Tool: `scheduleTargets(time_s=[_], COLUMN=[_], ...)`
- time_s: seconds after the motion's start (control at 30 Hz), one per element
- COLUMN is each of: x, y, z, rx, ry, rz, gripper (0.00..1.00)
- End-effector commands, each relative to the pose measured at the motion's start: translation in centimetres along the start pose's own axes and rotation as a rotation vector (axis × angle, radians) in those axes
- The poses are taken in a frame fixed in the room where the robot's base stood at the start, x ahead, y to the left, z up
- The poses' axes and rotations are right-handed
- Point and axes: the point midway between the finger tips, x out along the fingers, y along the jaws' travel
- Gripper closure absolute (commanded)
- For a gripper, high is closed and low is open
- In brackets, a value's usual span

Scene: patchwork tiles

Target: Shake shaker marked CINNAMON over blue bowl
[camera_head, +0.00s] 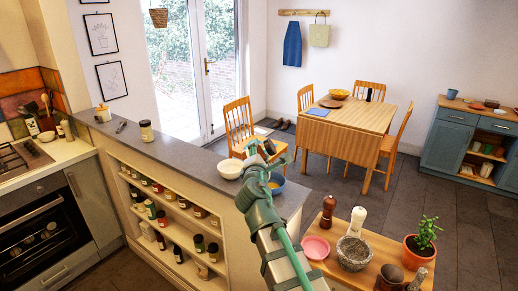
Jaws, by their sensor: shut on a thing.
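My gripper (262,152) is above the far right end of the grey counter, shut on a small shaker (270,147). The shaker shows as a small dark and reddish shape, mostly hidden by the fingers. I cannot read its label or tell its tilt. The blue bowl (278,184) stands on the counter end below and slightly right of the gripper, partly hidden by my arm. I cannot make out what is in it.
A white bowl (230,169) stands left of the blue bowl. A lidded jar (146,131) stands farther left on the counter (185,152). Shelves below hold several jars. A low wooden table (375,245) at front right holds a pink bowl (316,248), mortar (353,253) and potted plant (421,242).

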Motion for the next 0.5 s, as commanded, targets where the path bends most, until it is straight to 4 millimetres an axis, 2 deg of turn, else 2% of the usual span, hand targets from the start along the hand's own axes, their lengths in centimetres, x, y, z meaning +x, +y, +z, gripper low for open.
scheduleTargets(time_s=[0.5], x=[0.0], y=[0.24], z=[0.17], rx=[-0.035], ry=[0.001], rz=[0.0], gripper=[0.86])
